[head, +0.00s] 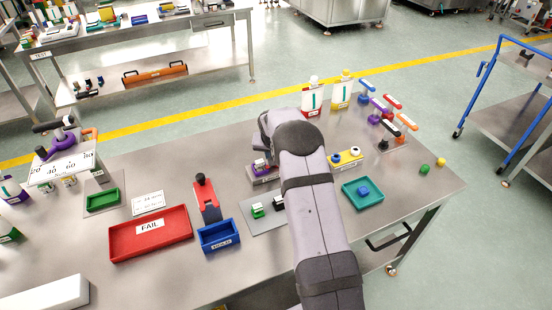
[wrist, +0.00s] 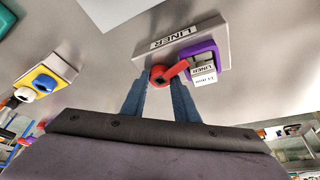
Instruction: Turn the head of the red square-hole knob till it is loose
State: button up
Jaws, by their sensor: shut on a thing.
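The red square-hole knob (wrist: 157,72) shows in the wrist view on the grey block labelled LINER (wrist: 222,38). Its round head has a dark hole, and a red part of it reaches right towards a purple square frame (wrist: 214,49). My gripper (wrist: 161,82) has one finger on either side of the red head and is shut on it. In the head view my arm hides the knob and the fingertips. The LINER block (head: 262,180) and some purple show just left of my arm there.
A yellow block with blue and white knobs (head: 346,160) stands right of my arm, near a teal tray (head: 350,198). A red FAIL tray (head: 150,245), a blue bin (head: 220,248) and a red-topped stand (head: 207,200) are left. Bottles (head: 312,98) stand behind.

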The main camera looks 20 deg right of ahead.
jog(key=n, duration=0.1)
jog(key=n+y, duration=0.1)
jog(key=shift+s+d+f+n, duration=0.1)
jog(key=shift+d+n, duration=0.05)
jog(key=shift+n, duration=0.15)
jog(key=n+y+b, duration=0.1)
jog(key=n+b, duration=0.1)
jog(key=shift+f+n+t, duration=0.15)
jog(key=shift+n+t, duration=0.15)
jog(key=n+y+b, duration=0.1)
jog(key=n+b, duration=0.1)
jog(key=shift+d+n, duration=0.15)
jog(key=shift+n, duration=0.15)
jog(key=shift+n+y+b, duration=0.6)
jog(key=shift+n+b, duration=0.45)
jog(key=shift+n, duration=0.35)
jog(key=o, duration=1)
jog(key=shift+o, duration=0.2)
jog(key=shift+r, duration=0.3)
